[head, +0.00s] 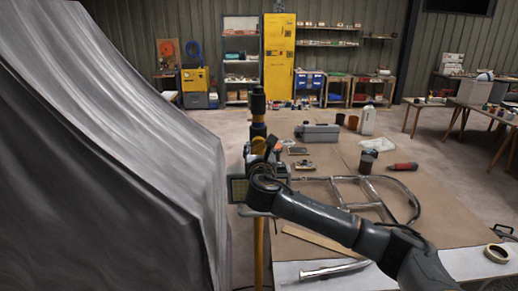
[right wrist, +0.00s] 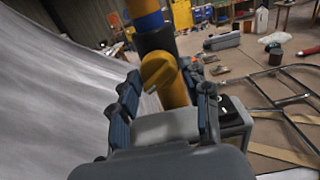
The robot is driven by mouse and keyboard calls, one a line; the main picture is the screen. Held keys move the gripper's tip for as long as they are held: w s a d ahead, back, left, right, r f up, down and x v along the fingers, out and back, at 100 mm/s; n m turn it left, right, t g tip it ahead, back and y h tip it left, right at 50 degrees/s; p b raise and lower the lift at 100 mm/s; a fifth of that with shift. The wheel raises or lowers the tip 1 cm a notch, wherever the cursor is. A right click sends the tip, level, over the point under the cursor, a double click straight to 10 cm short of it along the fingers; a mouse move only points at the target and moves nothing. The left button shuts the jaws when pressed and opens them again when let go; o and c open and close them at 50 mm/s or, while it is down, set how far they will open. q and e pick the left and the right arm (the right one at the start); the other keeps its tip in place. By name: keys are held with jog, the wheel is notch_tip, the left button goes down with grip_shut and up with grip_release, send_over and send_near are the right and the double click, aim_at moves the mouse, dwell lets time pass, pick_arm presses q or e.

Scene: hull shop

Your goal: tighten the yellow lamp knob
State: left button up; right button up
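The yellow lamp knob (right wrist: 158,70) sits on the side of an upright yellow and black pole (right wrist: 172,45) in the right wrist view. My right gripper (right wrist: 162,84) has its two blue-padded fingers spread, one on each side of the knob. A gap seems to show between the fingers and the knob; contact is not clear. In the head view my right gripper (head: 264,152) is at the pole (head: 258,104) and partly hides it, so the knob is hard to make out there. A boxy lamp head (head: 238,189) is beside the gripper. My left gripper is not in view.
A large grey draped sheet (head: 120,160) fills the left, close to the pole. A workbench (head: 440,205) on the right holds a metal tube frame (head: 345,181), a grey case (head: 318,132), a red-handled tool (head: 403,166) and a tape roll (head: 496,253).

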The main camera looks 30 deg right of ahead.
jog(key=c, duration=0.6)
jog(key=m+b, duration=0.2)
jog(key=m, duration=0.3)
jog(key=shift+a+f+m, duration=0.1)
jog(key=shift+m, duration=0.3)
jog(key=m+b, duration=0.2)
jog(key=m, duration=0.3)
jog(key=shift+m, duration=0.3)
jog(key=m+b, duration=0.2)
jog(key=m, duration=0.4)
jog(key=shift+w+b, duration=0.1)
jog(key=shift+b, duration=0.2)
jog(key=m+b, duration=0.2)
jog(key=m, duration=0.4)
jog(key=shift+r, duration=0.2)
jog(key=shift+m, duration=0.4)
